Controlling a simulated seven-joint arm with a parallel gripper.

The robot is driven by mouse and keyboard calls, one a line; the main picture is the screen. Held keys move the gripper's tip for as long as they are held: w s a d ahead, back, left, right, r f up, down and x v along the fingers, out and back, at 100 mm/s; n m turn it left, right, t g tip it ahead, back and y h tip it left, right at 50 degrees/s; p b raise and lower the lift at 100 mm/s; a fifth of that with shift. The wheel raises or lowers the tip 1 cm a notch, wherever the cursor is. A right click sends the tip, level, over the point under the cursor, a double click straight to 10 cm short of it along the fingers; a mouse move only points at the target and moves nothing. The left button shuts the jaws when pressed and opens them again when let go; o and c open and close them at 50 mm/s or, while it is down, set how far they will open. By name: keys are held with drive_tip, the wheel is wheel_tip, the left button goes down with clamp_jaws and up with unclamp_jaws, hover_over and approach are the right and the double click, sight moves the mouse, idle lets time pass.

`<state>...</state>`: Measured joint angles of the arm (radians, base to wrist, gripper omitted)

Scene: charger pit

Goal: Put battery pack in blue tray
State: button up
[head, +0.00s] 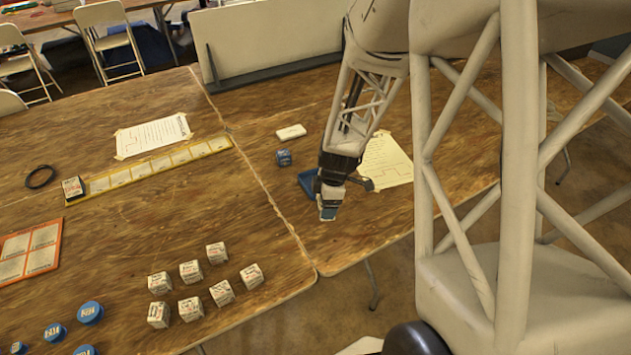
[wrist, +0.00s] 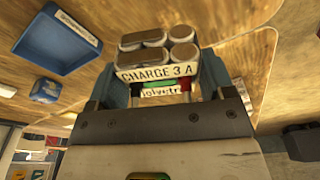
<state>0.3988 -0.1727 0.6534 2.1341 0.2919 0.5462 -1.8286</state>
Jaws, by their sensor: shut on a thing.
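The battery pack (wrist: 157,55) is a block of several grey-topped cells with a white "CHARGE 3 A" label and red and black leads. My gripper (wrist: 160,80) is shut on it, with one finger on each side. In the head view my gripper (head: 328,205) points down over the right table, near its front edge; I cannot make out the pack clearly there. The blue tray (head: 306,182) lies just left of and behind my gripper, partly hidden by it. In the wrist view the tray (wrist: 45,50) is at the upper left, apart from the pack, with a white label inside.
A small blue block (head: 284,158) and a white box (head: 291,132) stand behind the tray. A taped paper (head: 388,162) lies to the right. Several white cubes (head: 190,271) stand on the left table, beyond the seam.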

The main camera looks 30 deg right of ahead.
drive_tip(key=shift+w, duration=0.15)
drive_tip(key=w+d, duration=0.1)
drive_tip(key=w, duration=0.3)
drive_tip(key=w+d+f, duration=0.1)
drive_tip(key=w+d, duration=0.1)
drive_tip(key=w, duration=0.3)
drive_tip(key=w+d, duration=0.2)
drive_tip(key=w, duration=0.3)
drive_tip(key=shift+f, duration=0.2)
drive_tip(key=shift+w+d, duration=0.15)
drive_tip(key=shift+w, duration=0.3)
drive_tip(key=shift+f, duration=1.8)
drive_tip(key=shift+f, duration=0.15)
drive_tip(key=o, duration=1.2)
drive_tip(key=shift+c, duration=0.2)
wheel_tip(320, 180, up, 12)
drive_tip(key=d, duration=0.1)
drive_tip(key=shift+s+d, duration=0.3)
drive_tip(key=shift+s, duration=0.1)
